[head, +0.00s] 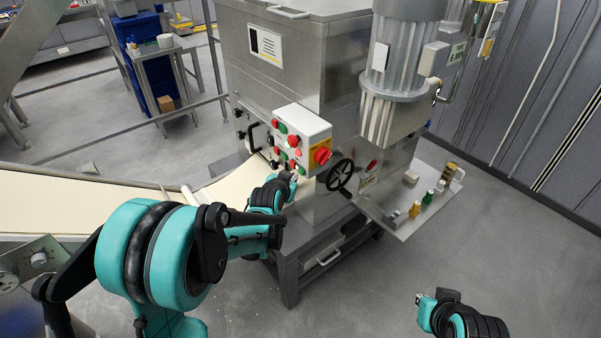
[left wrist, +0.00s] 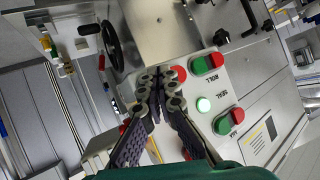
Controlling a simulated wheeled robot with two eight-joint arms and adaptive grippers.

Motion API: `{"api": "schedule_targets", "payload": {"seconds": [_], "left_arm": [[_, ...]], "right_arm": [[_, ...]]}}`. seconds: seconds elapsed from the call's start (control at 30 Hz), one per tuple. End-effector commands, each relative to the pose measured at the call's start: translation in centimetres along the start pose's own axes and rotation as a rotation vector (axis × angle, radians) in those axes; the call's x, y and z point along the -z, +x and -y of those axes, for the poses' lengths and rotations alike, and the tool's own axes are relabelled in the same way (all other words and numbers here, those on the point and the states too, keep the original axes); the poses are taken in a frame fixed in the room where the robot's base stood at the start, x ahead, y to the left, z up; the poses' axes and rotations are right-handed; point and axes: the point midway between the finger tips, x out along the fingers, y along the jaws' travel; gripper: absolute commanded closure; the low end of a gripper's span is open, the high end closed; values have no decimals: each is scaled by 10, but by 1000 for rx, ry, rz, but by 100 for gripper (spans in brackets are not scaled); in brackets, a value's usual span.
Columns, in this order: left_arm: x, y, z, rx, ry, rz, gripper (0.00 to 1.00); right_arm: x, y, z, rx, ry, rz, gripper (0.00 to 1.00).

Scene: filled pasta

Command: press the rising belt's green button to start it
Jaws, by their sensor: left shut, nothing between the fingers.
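A white control box (head: 303,127) with red and green buttons is on the front of the steel machine (head: 330,60). My left gripper (head: 292,178) is shut and empty, just below and in front of these buttons. In the left wrist view its closed fingertips (left wrist: 160,78) lie over the panel (left wrist: 190,88), beside a red button (left wrist: 179,73). Contact cannot be told. Labels read ROLL and SEAL; I see none naming the rising belt. A cream belt (head: 95,197) runs behind my left arm. My right gripper (head: 427,305) is at lower right, its jaws unclear.
A black handwheel (head: 340,175) and a red rotary switch (head: 321,155) are close right of the left gripper. A steel shelf (head: 405,222) with small bottles juts out farther right. Open grey floor lies between my arms.

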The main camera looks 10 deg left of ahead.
Motion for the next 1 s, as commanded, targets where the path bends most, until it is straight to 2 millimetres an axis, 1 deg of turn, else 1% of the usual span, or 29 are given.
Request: {"api": "schedule_targets", "payload": {"seconds": [0.13,0.53,0.67,1.0], "left_arm": [[-4,-5,5,2,0,1,100],[-24,-32,24,1,-1,1,100],[-26,-35,26,1,0,1,100],[-25,-35,26,0,0,0,100]], "right_arm": [[0,0,0,0,0,0,100],[-1,2,0,0,0,0,100],[-1,2,0,0,0,0,100],[-1,2,0,0,0,0,100]]}}
